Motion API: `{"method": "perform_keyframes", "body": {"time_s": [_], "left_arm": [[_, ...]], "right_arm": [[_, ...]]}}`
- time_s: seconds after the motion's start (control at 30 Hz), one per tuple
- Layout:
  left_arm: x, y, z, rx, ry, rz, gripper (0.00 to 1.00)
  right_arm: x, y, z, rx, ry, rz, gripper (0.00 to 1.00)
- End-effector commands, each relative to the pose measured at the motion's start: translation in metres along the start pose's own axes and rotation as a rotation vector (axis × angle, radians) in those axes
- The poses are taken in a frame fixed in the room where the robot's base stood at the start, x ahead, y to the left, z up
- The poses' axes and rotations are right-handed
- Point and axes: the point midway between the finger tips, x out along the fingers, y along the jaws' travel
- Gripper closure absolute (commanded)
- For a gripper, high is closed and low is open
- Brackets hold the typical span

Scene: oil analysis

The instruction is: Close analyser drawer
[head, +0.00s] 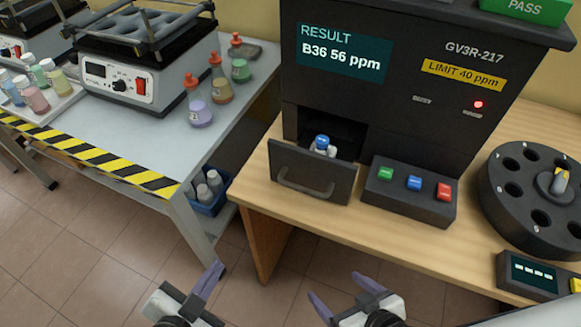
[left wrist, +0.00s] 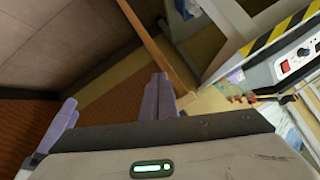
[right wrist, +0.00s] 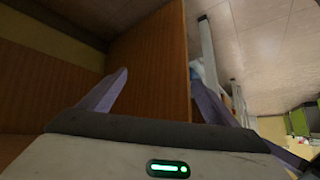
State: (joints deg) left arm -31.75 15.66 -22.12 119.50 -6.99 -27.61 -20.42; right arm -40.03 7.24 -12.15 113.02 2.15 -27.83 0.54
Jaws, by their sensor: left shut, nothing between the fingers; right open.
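The black analyser (head: 400,105) stands on the wooden bench. Its drawer (head: 292,163) is pulled out at the lower left, with a curved grey handle on its front. A small container with a blue cap (head: 322,142) sits inside the drawer. My left gripper (head: 212,270) is shut and empty, below and left of the drawer. My right gripper (head: 335,286) is open and empty, below the drawer in front of the bench. Neither gripper touches the drawer. The left fingers (left wrist: 160,85) are together in the left wrist view; the right fingers (right wrist: 160,80) are apart in the right wrist view.
A button box (head: 410,193) with green, blue and red buttons stands just right of the drawer. A round black carousel (head: 515,215) is further right. A grey table (head: 165,140) with bottles stands left, a blue crate (head: 207,207) under it. Open floor lies in front.

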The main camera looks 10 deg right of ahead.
Motion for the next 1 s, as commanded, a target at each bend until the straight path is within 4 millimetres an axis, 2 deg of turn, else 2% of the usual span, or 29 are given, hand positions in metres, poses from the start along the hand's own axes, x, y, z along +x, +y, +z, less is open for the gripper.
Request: {"method": "perform_keyframes", "body": {"time_s": [0.03, 0.1, 0.2, 0.3, 0.4, 0.53, 0.9, 1.0], "left_arm": [[-0.011, -0.015, -0.043, 0.211, 0.068, -0.012, 1.00], [-0.022, -0.023, -0.084, 0.494, 0.147, -0.038, 1.00], [-0.037, -0.027, -0.128, 0.823, 0.236, -0.086, 1.00], [-0.048, -0.026, -0.152, 1.032, 0.288, -0.125, 1.00], [-0.048, -0.025, -0.162, 1.124, 0.310, -0.147, 1.00], [-0.033, -0.024, -0.168, 1.136, 0.312, -0.151, 1.00], [0.041, -0.021, -0.192, 1.129, 0.310, -0.149, 1.00], [0.055, -0.022, -0.201, 1.130, 0.311, -0.150, 1.00]], "right_arm": [[-0.012, 0.000, -0.015, 0.002, 0.006, 0.002, 0.08], [-0.017, 0.003, -0.022, 0.005, 0.013, 0.007, 0.00], [-0.021, 0.008, -0.027, 0.008, 0.015, 0.016, 0.00], [-0.024, 0.014, -0.025, 0.010, 0.009, 0.026, 0.00], [-0.024, 0.015, -0.023, 0.010, 0.006, 0.028, 0.00], [-0.023, 0.015, -0.022, 0.011, 0.006, 0.028, 0.00], [-0.023, 0.013, -0.017, 0.011, -0.004, 0.024, 0.00], [-0.025, 0.012, -0.018, 0.011, -0.005, 0.024, 0.00]]}}
